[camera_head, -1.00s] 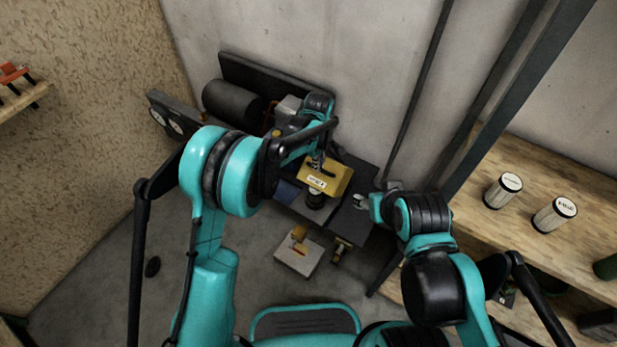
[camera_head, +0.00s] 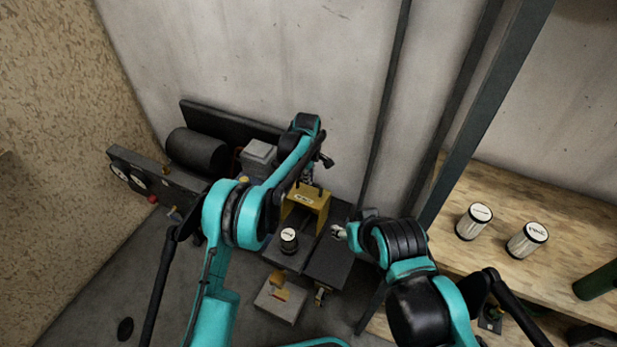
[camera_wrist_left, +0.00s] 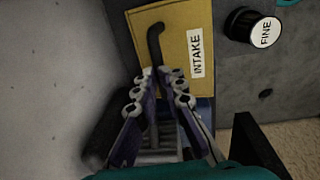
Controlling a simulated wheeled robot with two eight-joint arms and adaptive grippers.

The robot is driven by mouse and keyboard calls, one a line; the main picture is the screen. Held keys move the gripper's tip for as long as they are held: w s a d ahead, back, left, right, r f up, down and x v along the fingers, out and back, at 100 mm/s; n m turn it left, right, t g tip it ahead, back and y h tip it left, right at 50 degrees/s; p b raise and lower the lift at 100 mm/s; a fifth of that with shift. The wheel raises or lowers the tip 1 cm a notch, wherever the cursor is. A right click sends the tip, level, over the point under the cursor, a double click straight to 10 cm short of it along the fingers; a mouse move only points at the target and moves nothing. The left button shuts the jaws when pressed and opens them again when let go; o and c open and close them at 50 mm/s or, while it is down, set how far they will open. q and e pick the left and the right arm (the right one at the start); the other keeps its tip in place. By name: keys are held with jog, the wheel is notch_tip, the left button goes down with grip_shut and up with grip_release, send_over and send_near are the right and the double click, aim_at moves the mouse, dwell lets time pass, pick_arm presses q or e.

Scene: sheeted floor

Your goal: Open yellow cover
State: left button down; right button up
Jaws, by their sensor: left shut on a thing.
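The yellow cover (camera_head: 318,202) stands at the middle of the dark machine in the head view, with a white label on it. In the left wrist view the cover (camera_wrist_left: 178,62) shows an INTAKE label and a dark bent handle (camera_wrist_left: 155,42). My left gripper (camera_head: 308,180) is at the top of the cover; in the left wrist view its fingers (camera_wrist_left: 162,78) close around the handle's lower end. My right gripper (camera_head: 339,232) is to the right of the cover, apart from it, and its jaws are too small to read.
A black canister with a white top (camera_head: 288,241) stands in front of the cover. A yellow-and-grey block (camera_head: 280,299) is below it. A wooden bench (camera_head: 478,252) with two canisters is at the right. A dark cylinder (camera_head: 197,153) lies at the left.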

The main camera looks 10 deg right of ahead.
pick_arm(q)
jog(key=shift+s+d+f, duration=0.15)
jog(key=shift+d+f, duration=0.1)
jog(key=shift+f, duration=0.55)
jog(key=shift+w+d+f, duration=0.1)
jog(key=shift+w+f, duration=0.1)
jog(key=shift+w, duration=0.2)
jog(key=shift+r, duration=0.1)
jog(key=shift+d, duration=0.1)
jog(key=c, duration=1.6)
grip_release()
jog(key=shift+w+d, duration=0.15)
jog(key=shift+w, duration=0.05)
jog(key=shift+o, duration=0.2)
jog(key=shift+w, duration=0.2)
jog(key=shift+s+a, duration=0.1)
jog(key=shift+a, duration=0.1)
